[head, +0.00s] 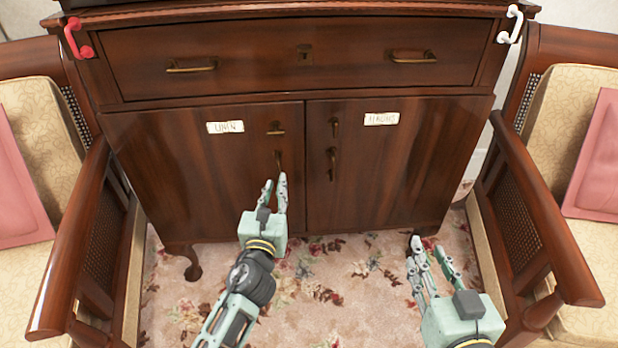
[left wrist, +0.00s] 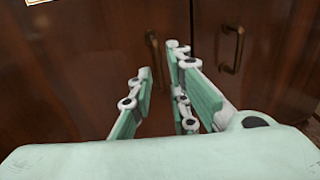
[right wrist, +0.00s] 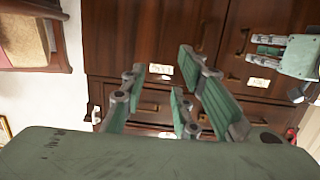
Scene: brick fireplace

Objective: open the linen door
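The linen door (head: 190,170) is the left door of a dark wooden cabinet and looks shut. A white label (head: 225,127) reads LINEN. Its brass handle (head: 278,160) hangs near the door's right edge; it also shows in the left wrist view (left wrist: 152,45). My left gripper (head: 275,184) is open just below and in front of this handle. In the left wrist view, the handle appears between and beyond the fingertips; I cannot tell whether they touch it. My right gripper (head: 431,246) is open and empty, low in front of the right door.
The right door (head: 400,170) has its own handle (head: 331,163) close beside the linen handle. A drawer (head: 300,62) lies above. Armchairs stand on the left (head: 75,240) and right (head: 540,240), close to the cabinet sides. The floral carpet (head: 330,290) between them is clear.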

